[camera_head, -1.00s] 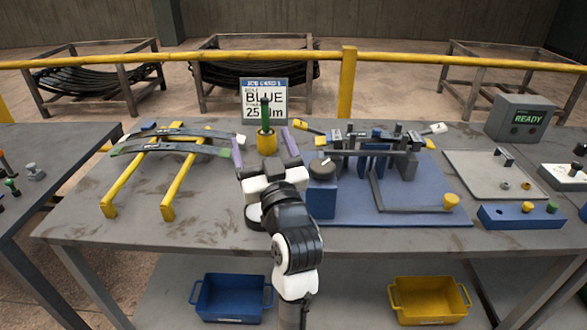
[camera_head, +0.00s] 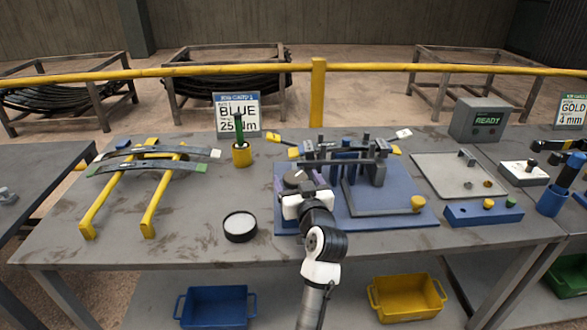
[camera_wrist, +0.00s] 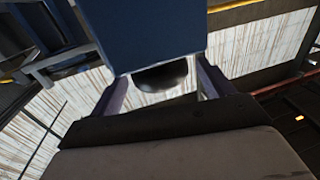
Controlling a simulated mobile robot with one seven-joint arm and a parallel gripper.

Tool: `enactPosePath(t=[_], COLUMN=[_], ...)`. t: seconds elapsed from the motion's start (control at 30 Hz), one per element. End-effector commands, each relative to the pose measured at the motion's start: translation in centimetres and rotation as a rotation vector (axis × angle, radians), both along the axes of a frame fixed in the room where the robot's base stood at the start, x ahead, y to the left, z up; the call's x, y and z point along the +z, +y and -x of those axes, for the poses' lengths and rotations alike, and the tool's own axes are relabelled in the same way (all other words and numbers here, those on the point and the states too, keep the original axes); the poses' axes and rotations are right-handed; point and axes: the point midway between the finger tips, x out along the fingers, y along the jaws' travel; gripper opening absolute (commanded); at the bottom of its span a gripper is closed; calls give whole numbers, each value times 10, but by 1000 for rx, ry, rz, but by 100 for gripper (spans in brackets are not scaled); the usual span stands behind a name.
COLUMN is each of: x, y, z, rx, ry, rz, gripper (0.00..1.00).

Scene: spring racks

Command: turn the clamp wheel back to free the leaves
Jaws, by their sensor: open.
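The dark round clamp wheel (camera_head: 294,178) sits on a blue block at the left of the blue clamp fixture (camera_head: 405,215). In the wrist view the wheel (camera_wrist: 160,76) shows against the blue block (camera_wrist: 155,30), between my two spread lavender fingers. My gripper (camera_wrist: 163,88) is open; I cannot tell whether a finger touches the wheel. In the head view my white gripper body partly covers the block, and the fingertips are hard to make out. Grey leaves (camera_head: 340,162) lie across the fixture among dark posts and blue uprights.
An L-shaped bar with a yellow knob (camera_head: 418,203) lies on the fixture's right. More leaves (camera_head: 150,170) rest on yellow rails. A READY box (camera_head: 482,119) stands back right.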

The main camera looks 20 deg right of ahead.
Motion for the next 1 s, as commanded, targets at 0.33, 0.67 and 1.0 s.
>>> enactPosePath(t=[0.33, 0.67, 1.0], x=[1, 0, 0], y=[-2, -2, -2], z=[-31, -32, -32], rx=[1, 1, 1], ry=[-1, -1, -1], rz=[1, 1, 0], gripper=[80, 70, 36])
